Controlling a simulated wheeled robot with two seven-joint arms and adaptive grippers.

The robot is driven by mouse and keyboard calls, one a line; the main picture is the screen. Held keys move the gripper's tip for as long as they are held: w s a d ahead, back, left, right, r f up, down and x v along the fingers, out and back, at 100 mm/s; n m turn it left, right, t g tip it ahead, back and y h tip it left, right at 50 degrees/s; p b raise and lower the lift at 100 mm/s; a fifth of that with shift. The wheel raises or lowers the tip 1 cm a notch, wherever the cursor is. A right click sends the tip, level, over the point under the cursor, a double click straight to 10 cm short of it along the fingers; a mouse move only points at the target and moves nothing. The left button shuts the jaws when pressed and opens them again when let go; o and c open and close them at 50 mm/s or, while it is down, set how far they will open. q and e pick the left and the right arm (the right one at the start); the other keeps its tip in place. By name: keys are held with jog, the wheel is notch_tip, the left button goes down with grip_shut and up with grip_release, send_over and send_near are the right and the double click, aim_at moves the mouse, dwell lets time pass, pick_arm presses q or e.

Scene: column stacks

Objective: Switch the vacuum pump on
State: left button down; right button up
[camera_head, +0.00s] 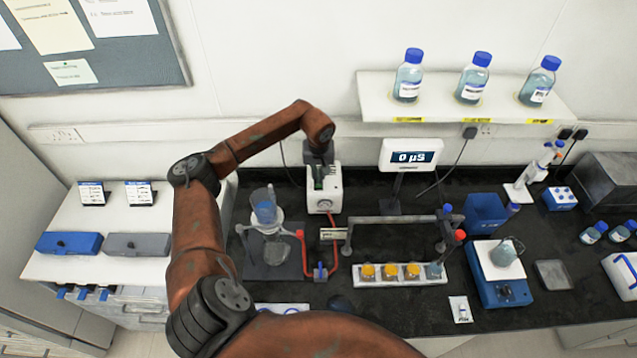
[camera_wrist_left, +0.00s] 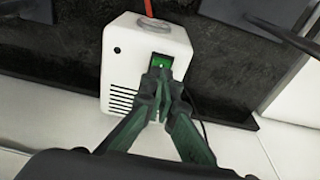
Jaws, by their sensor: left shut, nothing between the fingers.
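The vacuum pump (camera_head: 324,200) is a white box with a round gauge on its front, on the black bench against the wall. It also shows in the left wrist view (camera_wrist_left: 126,75), with vent slots and a green switch (camera_wrist_left: 160,66) on its top. My left gripper (camera_head: 319,178) reaches down onto the pump's top from above. In the left wrist view the gripper's (camera_wrist_left: 160,80) dark fingertips are together, empty, right at the switch and covering part of it. I cannot tell whether they touch it. My right gripper is not in view.
A red hose (camera_head: 333,258) runs from the pump toward a glass filter flask (camera_head: 276,245) on a dark stand. A display reading 0 µS (camera_head: 411,157) stands right of the pump. A rack of orange-filled vials (camera_head: 400,282) sits in front. Bottles stand on a wall shelf (camera_head: 450,113).

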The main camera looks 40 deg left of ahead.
aim_at(318, 186)
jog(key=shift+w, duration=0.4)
pick_arm(q)
jog(key=shift+f+b, duration=0.75)
jog(key=shift+f, duration=0.25)
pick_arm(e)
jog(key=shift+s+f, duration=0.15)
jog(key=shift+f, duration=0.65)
pick_arm(q)
jog(key=shift+r+p, duration=1.6)
jog(key=shift+r, duration=1.95)
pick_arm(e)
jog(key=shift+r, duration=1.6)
